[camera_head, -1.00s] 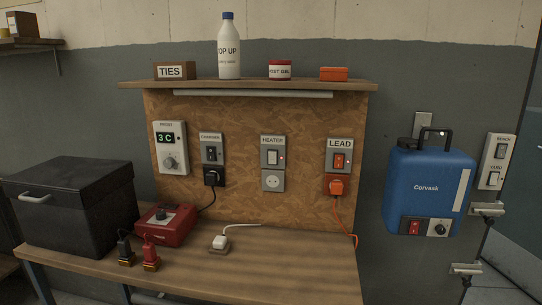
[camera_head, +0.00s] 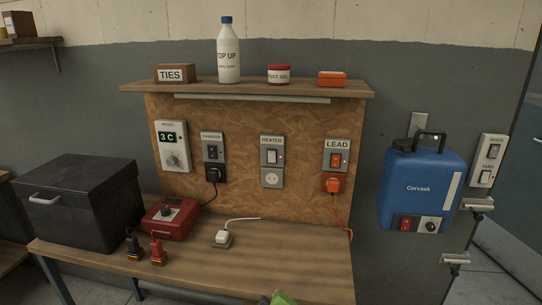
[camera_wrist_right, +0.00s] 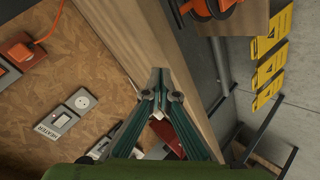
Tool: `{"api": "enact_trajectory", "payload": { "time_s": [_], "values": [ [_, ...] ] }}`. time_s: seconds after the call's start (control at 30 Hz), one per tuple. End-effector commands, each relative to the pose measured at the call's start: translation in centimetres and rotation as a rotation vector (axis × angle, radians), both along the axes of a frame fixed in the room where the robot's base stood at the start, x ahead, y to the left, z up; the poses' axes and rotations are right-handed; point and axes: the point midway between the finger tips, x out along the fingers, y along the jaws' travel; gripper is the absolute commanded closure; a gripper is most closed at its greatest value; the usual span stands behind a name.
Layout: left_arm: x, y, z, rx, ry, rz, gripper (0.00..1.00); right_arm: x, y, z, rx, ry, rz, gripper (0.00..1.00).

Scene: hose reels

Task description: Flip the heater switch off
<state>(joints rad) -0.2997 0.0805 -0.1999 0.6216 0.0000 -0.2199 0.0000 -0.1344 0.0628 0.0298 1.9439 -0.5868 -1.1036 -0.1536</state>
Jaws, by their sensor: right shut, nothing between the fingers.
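The heater switch (camera_head: 272,157) is a white rocker on a grey plate labelled HEATER, on the chipboard panel above the bench. A white socket (camera_head: 272,178) sits just below it. A small red light shows at the switch's right side. In the right wrist view the heater switch (camera_wrist_right: 63,121) is at the lower left, turned on its side. My right gripper (camera_wrist_right: 163,93) is shut and empty, apart from the switch. In the head view only a green part of my right arm shows at the bottom edge. My left gripper is in neither view.
The bench (camera_head: 190,268) holds a black box (camera_head: 80,205), a red charger (camera_head: 170,218) and a white plug (camera_head: 222,238). A shelf (camera_head: 250,89) juts out above the panel. The LEAD switch (camera_head: 336,160), with an orange plug below, is right of the heater switch.

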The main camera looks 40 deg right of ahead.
Motion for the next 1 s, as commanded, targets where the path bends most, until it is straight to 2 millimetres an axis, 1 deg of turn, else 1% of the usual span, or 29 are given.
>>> {"api": "enact_trajectory", "payload": {
  "time_s": [0.03, 0.17, 0.27, 0.37, 0.4, 0.47, 0.5, 0.6, 0.63, 0.7, 0.8, 1.0],
  "values": [
    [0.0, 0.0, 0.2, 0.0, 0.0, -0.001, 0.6, 1.4, -1.1, 1.6, -0.047, -0.025, -0.007, 1.0],
    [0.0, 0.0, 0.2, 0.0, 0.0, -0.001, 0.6, 4.4, -3.8, 5.0, -0.184, -0.068, -0.014, 1.0],
    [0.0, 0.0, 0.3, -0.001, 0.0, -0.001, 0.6, 7.0, -5.7, 8.0, -0.301, -0.095, -0.016, 1.0],
    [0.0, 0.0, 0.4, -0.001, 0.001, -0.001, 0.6, 9.8, -7.6, 11.7, -0.437, -0.115, -0.015, 1.0],
    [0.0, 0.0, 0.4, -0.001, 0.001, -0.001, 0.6, 11.0, -8.2, 13.3, -0.497, -0.119, -0.013, 1.0],
    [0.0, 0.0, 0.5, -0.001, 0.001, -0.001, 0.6, 12.9, -9.1, 16.0, -0.589, -0.123, -0.006, 1.0],
    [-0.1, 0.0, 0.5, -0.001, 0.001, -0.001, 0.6, 14.1, -9.5, 17.7, -0.652, -0.121, -0.001, 1.0],
    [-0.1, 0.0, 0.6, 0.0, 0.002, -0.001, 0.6, 16.8, -10.1, 21.6, -0.789, -0.108, 0.018, 1.0],
    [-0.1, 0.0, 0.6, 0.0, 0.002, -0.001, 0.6, 17.4, -10.2, 22.4, -0.821, -0.102, 0.025, 1.0],
    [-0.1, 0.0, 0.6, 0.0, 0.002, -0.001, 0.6, 18.5, -10.2, 23.9, -0.876, -0.092, 0.037, 1.0],
    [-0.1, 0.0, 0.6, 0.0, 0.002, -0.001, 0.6, 19.4, -10.2, 25.0, -0.921, -0.083, 0.048, 1.0],
    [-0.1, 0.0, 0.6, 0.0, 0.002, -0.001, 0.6, 19.5, -10.2, 25.3, -0.933, -0.079, 0.052, 1.0]
  ]
}}
